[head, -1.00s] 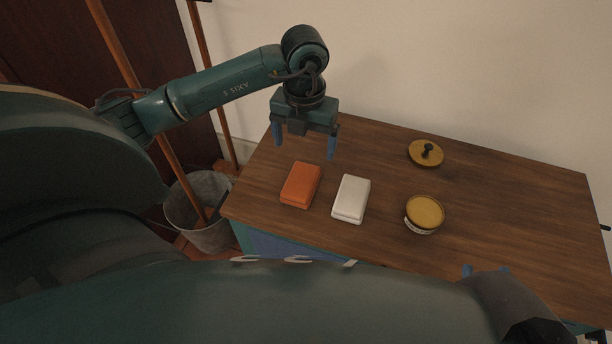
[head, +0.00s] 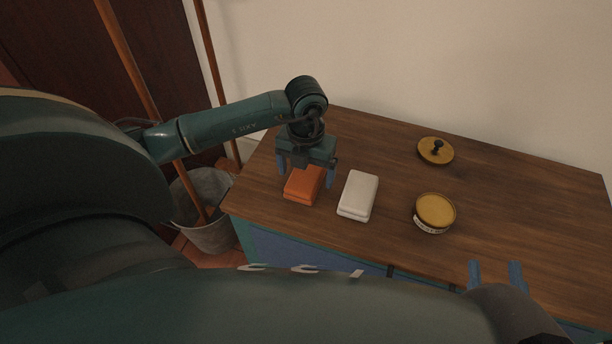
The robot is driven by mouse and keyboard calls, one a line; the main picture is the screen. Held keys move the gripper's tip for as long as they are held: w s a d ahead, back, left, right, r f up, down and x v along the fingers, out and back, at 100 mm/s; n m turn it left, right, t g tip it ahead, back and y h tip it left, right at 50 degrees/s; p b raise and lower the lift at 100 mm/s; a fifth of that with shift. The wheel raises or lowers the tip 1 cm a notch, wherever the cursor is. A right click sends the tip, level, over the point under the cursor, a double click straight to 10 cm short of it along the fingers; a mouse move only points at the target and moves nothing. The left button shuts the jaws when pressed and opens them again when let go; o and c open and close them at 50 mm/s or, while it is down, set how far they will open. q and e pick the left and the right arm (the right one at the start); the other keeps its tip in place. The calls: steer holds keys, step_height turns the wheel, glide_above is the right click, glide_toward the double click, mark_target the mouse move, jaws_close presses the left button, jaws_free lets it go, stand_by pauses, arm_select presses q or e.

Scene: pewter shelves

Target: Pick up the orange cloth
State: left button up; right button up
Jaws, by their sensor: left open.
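The orange cloth (head: 303,189) is a folded block lying on the left part of the wooden tabletop. My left gripper (head: 306,184) is open, pointing down over the cloth, with one blue finger at its left side and the other at its right side. The gripper body hides the cloth's far end. I cannot tell whether the fingers touch it. My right gripper (head: 496,273) shows two blue fingers spread apart at the bottom right, empty, near the table's front edge.
A yellow-topped tin (head: 434,212) and a round yellow lid with a dark knob (head: 435,151) are further right on the tabletop (head: 530,205). A metal bucket (head: 207,232) with a pole stands left of the table.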

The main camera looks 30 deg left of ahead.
arm_select(q)
steer(key=shift+c, duration=0.6)
steer(key=c, duration=0.9)
steer(key=shift+r, duration=0.1)
steer(key=shift+c, duration=0.2)
steer(key=shift+r, duration=0.35)
step_height(320, 180, up, 9)
steer(key=p, duration=0.3)
steer(key=shift+r, duration=0.15)
arm_select(e)
steer(key=shift+w+d+m+g+h, duration=0.2)
steer(key=shift+d+m+g+h, duration=0.4)
steer(key=shift+h, duration=0.4)
arm_select(q)
steer(key=o, duration=0.4)
steer(key=c, duration=0.3)
